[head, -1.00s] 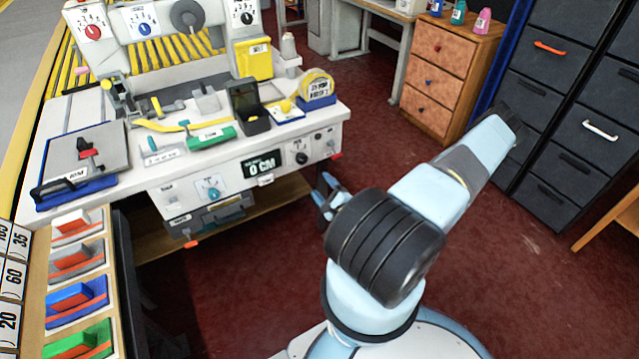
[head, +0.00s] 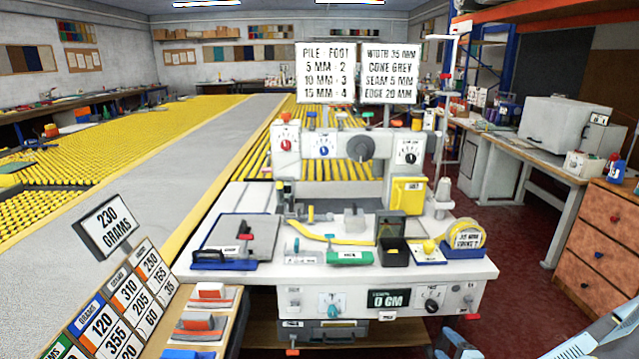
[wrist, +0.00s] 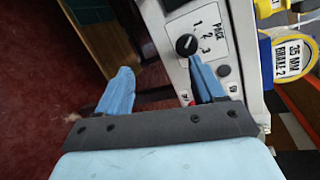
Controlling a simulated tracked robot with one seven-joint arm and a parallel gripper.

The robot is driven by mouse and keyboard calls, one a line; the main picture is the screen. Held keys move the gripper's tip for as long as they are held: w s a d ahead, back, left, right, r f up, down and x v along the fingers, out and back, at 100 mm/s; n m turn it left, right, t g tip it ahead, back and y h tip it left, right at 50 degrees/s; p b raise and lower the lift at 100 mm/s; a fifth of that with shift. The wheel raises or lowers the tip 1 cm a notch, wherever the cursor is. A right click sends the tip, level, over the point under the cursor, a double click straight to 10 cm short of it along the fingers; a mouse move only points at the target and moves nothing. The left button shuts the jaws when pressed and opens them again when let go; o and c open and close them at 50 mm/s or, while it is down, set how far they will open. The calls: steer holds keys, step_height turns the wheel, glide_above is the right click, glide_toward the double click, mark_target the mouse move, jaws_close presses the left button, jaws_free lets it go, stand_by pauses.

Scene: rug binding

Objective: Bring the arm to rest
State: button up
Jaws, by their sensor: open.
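My gripper (wrist: 160,88) shows in the wrist view with its two blue fingers well apart and nothing between them. One finger is in front of the white front panel (wrist: 180,70) of the binding machine, just below a black knob (wrist: 187,45). The other finger is over the dark red floor. I cannot tell whether the finger touches the panel. In the head view, the gripper (head: 457,347) shows only in part at the bottom edge, below the machine's right front. Most of my arm is out of that picture.
The machine table (head: 270,268) carries a yellow strip (head: 330,236), a black bin (head: 393,253) and a tape roll (head: 466,236). A wooden drawer unit (head: 600,245) stands at the right. A weights board (head: 128,300) is at lower left. Red floor (head: 520,290) lies clear between machine and drawers.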

steer(key=w+d+r+n+g+h, duration=0.1)
steer(key=w+d+r+n+g, duration=0.1)
steer(key=r+n+g, duration=0.35)
steer(key=w+d+r+n+g+h, duration=0.2)
steer(key=d+r+n+g, duration=0.1)
steer(key=r+n, duration=0.45)
steer(key=s+a+r+n+h, duration=0.1)
steer(key=a+r, duration=0.1)
steer(key=r, duration=0.6)
steer(key=s+a+r+n+h, duration=0.1)
steer(key=a+r, duration=0.1)
steer(key=r, duration=0.7)
steer(key=s+a+r+n, duration=0.2)
steer(key=s+a+r, duration=0.5)
steer(key=s+r, duration=0.3)
steer(key=s+a+r+n+y, duration=0.1)
steer(key=s+a+r, duration=0.6)
steer(key=s+r, duration=0.3)
steer(key=shift+n+g+y, duration=0.3)
steer(key=shift+n+g, duration=0.1)
steer(key=shift+g, duration=0.05)
steer(key=shift+o, duration=0.4)
steer(key=shift+a, duration=0.1)
